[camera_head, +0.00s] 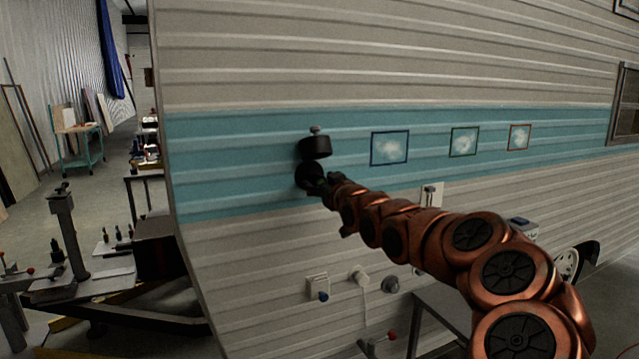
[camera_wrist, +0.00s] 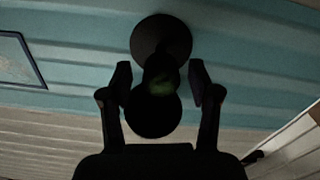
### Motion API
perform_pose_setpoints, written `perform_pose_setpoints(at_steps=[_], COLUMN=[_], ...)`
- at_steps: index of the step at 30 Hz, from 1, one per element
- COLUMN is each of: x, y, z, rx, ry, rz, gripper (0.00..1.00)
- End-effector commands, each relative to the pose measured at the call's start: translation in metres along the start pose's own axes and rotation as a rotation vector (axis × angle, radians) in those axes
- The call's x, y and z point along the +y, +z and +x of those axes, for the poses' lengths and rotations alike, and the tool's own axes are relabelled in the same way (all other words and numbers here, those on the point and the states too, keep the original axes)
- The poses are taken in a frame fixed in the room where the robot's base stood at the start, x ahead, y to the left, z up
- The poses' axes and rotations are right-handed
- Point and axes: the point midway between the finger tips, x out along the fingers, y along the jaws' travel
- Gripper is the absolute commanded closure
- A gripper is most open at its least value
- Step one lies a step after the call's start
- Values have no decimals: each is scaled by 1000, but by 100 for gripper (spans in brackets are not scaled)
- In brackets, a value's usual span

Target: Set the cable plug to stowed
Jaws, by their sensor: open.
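A dark round fixture (camera_head: 309,176) sits on the teal band of the camper wall, partly hidden by my gripper (camera_head: 326,187). In the wrist view it shows as a dark disc (camera_wrist: 160,36) against the wall, with a dark rounded part (camera_wrist: 153,112) in front and a dim green patch between. My gripper (camera_wrist: 160,75) is open, its fingers on both sides of this part with gaps visible. I cannot tell whether this is the cable plug. Lower on the wall, a white round fitting (camera_head: 359,274) has a pale cable hanging from it.
A black cylinder with a small knob (camera_head: 315,148) is just above the fixture. A white box (camera_head: 318,286) with a blue part and a grey round fitting (camera_head: 390,284) are low on the wall. Framed pictures (camera_head: 390,148) hang to the right. A workbench (camera_head: 145,178) stands left.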

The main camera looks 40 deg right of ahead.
Motion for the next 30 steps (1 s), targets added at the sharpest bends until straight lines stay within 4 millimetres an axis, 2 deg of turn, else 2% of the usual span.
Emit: perform_pose_setpoints(at_steps=[21, 30], x=[0, 0], y=[1, 0], z=[-94, -112], rx=[-2, 0], ry=[0, 1], rz=[2, 0], gripper=[38, 38])
